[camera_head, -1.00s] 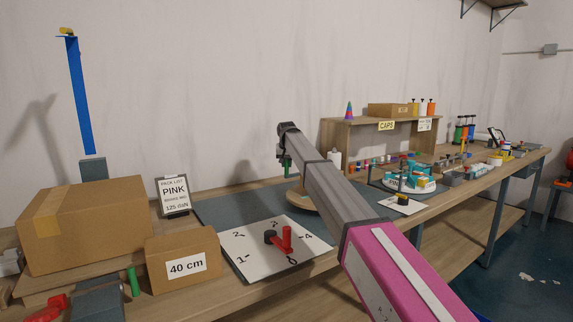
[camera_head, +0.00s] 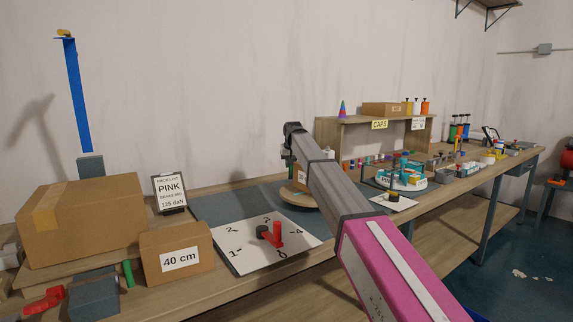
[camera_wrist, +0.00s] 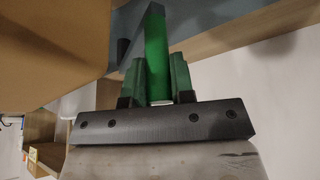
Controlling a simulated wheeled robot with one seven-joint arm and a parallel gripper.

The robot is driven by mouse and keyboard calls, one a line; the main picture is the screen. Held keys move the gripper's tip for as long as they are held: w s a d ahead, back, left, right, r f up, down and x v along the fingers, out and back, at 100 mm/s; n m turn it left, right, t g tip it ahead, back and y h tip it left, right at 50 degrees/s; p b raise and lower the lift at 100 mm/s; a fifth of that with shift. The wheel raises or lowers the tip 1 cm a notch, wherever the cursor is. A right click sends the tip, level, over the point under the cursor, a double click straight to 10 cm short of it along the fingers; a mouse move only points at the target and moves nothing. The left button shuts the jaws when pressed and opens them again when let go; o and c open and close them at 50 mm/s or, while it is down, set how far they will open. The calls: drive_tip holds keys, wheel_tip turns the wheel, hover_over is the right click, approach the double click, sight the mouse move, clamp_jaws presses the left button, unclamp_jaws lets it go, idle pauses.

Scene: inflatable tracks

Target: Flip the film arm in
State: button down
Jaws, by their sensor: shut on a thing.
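My gripper (camera_wrist: 156,82) is shut on a bright green upright bar (camera_wrist: 157,50), which stands between its two darker green fingers in the wrist view. The bar may be the film arm; I cannot tell for sure. In the head view my gripper (camera_head: 290,163) is at the far end of my arm, beside a round wooden turntable (camera_head: 290,197), and my arm hides much of it. A small carton (camera_head: 301,174) shows partly behind my arm above the turntable.
A white dial board (camera_head: 235,257) with a red lever (camera_head: 277,238) lies in front of the turntable. Cartons (camera_head: 85,218) and the 40 cm box (camera_head: 178,254) stand at left. A caps shelf (camera_head: 330,133) and a teal device (camera_head: 402,180) stand at right.

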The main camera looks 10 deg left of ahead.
drive_tip(key=shift+d, duration=0.3)
drive_tip(key=c, duration=1)
unclamp_jaws()
drive_tip(key=shift+o, duration=0.2)
drive_tip(key=v, duration=1.1)
drive_tip(key=shift+f, duration=0.1)
